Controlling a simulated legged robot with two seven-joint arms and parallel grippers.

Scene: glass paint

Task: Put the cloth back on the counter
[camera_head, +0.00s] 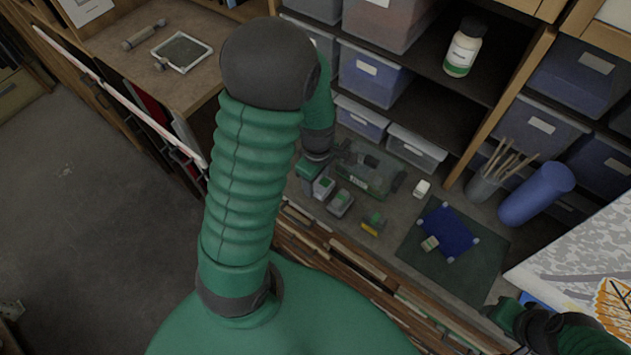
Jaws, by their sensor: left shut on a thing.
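My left gripper (315,171) hangs low over the counter (402,188), beyond my large green arm. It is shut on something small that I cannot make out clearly. A small grey-white and green block (323,187) shows right at its tips. I cannot clearly pick out the cloth. A flat blue square (447,238) with pale corners lies on a dark green mat (478,270), with a small pale block (430,243) on it. My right gripper (512,314) is at the lower right near the counter's front edge; its jaws are unclear.
A clear green-tinted box (366,176) and small green-lidded jars (340,203) stand near my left gripper. A cup of brushes (484,185) and a blue roll (536,193) are at the right. Shelves with bins (374,75) rise behind. A patterned sheet (590,262) is at far right.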

